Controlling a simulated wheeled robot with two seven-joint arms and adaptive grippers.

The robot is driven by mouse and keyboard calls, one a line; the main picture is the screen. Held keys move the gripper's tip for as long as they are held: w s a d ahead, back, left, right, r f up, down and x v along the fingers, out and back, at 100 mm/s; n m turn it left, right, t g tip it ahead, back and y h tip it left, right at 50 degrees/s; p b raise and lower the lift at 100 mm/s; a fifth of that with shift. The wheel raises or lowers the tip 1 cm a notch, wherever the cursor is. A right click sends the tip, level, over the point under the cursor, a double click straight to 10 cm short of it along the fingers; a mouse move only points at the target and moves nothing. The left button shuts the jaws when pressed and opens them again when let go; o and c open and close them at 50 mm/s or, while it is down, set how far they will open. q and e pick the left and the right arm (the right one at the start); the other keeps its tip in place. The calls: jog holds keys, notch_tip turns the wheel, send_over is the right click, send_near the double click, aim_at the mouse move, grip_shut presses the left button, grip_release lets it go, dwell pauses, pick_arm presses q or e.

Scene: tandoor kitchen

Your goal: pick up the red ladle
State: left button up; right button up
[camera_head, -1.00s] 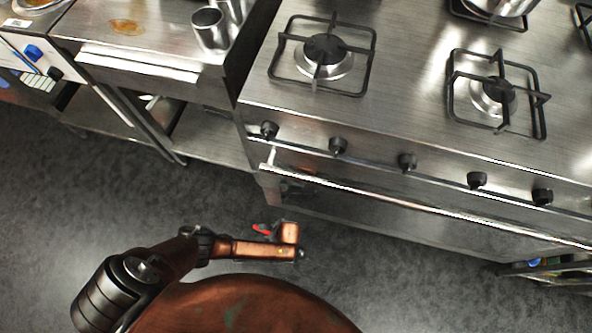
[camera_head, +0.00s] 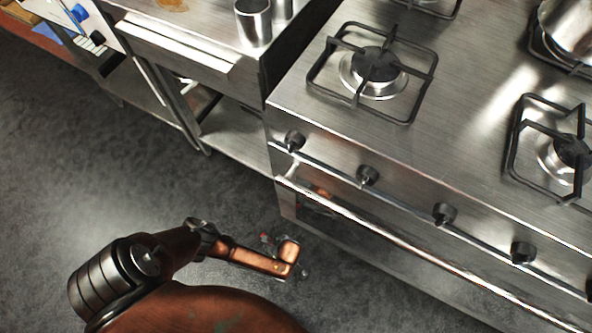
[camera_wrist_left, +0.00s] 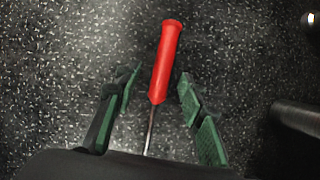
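The red ladle (camera_wrist_left: 165,62) shows in the left wrist view as a red handle with a thin metal shaft running down the picture. Its bowl is hidden behind the dark gripper body. My left gripper (camera_wrist_left: 159,75) is open, with its green-padded fingers on either side of the handle. Dark speckled floor shows between the handle and each finger, so I see no contact. I cannot tell the height of the handle above the floor. In the head view my left arm reaches low in front of the stove, and only tiny red specks show beside it. My right gripper is out of view.
A steel stove (camera_head: 300,100) with black burner grates and knobs stands at the right, with a front rail (camera_head: 400,230). A steel counter (camera_head: 180,45) with metal cups (camera_head: 253,22) is at the upper left. Grey floor (camera_head: 90,160) is clear at the left.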

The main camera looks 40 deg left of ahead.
pick_arm(q)
grip_shut()
dwell(0.5)
